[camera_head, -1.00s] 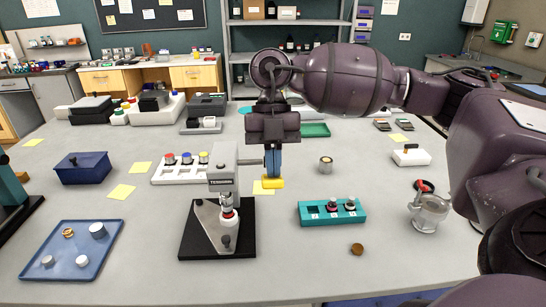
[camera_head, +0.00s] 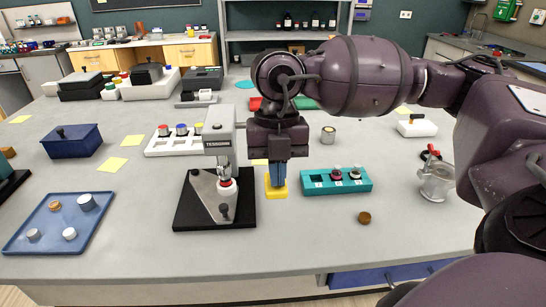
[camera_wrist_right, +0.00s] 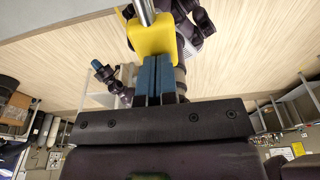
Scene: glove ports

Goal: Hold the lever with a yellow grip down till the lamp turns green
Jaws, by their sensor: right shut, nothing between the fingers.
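The lever's yellow grip (camera_head: 276,190) is beside the bench press (camera_head: 219,140), to its right, low near the table. My right gripper (camera_head: 277,175) is upright over it, with its shut blue fingers reaching down to the grip's top. In the right wrist view the yellow grip (camera_wrist_right: 152,37) sits on a metal rod, and the tips of my closed right fingers (camera_wrist_right: 158,62) meet it with nothing between them. The rest of the lever is mostly hidden behind my gripper in the head view. I cannot make out the lamp or its colour. My left gripper does not show clearly.
A teal block with several wells (camera_head: 313,188) stands just right of the grip. A white rack with coloured caps (camera_head: 176,148) is behind the press. A blue tray (camera_head: 40,218) lies at the left. A brown disc (camera_head: 364,218) lies in front, with clear table around it.

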